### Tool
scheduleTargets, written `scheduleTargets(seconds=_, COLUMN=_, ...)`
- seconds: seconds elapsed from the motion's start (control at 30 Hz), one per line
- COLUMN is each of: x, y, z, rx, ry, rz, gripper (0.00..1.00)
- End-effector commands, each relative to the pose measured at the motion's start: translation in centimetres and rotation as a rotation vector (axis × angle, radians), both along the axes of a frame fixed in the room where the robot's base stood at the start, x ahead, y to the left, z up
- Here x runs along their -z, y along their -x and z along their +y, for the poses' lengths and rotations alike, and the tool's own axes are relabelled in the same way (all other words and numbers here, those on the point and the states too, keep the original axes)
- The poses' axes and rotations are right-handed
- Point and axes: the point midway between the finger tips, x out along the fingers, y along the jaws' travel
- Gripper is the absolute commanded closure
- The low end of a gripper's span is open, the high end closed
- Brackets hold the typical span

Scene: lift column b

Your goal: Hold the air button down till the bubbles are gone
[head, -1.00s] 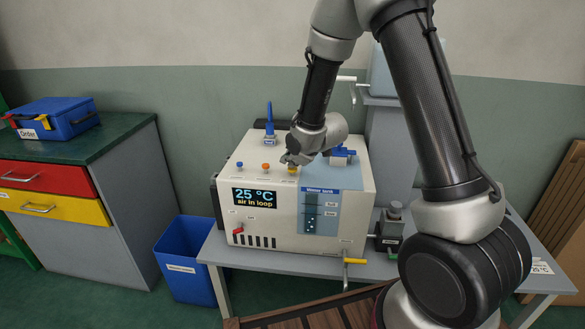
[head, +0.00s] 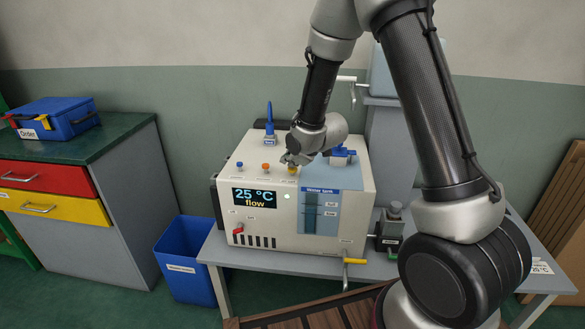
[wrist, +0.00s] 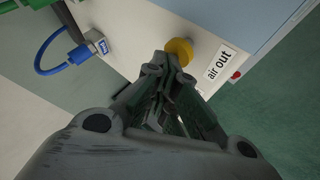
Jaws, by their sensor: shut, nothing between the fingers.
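The cream machine (head: 270,215) stands on the grey table. Its display (head: 255,198) reads "25 °C" and "flow". The water tank window (head: 311,213) shows no bubbles. The yellow air button (wrist: 180,50), beside a label reading "air out" (wrist: 221,64), is on the machine's top. My gripper (head: 290,160) is shut and empty, with its fingertips at the yellow button; in the wrist view my gripper (wrist: 166,62) appears to touch it. How far the button is pressed cannot be told.
Blue and orange buttons (head: 266,167) are left of my gripper. A blue valve handle (head: 341,153) is close on its right. A yellow-handled tap (head: 355,261) sticks out in front. A blue bin (head: 185,262) stands left of the table.

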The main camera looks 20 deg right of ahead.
Motion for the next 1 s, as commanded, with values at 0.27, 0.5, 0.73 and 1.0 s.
scheduleTargets(seconds=0.27, x=0.0, y=0.0, z=0.0, rx=0.000, ry=0.000, rz=0.001, gripper=1.00)
scheduleTargets(seconds=0.5, x=0.0, y=0.0, z=0.0, rx=0.000, ry=0.000, rz=0.001, gripper=1.00)
scheduleTargets(seconds=0.73, x=-0.1, y=0.0, z=0.0, rx=0.000, ry=0.000, rz=0.000, gripper=1.00)
scheduleTargets(seconds=1.0, x=-1.5, y=0.0, z=0.0, rx=0.001, ry=-0.001, rz=-0.001, gripper=1.00)
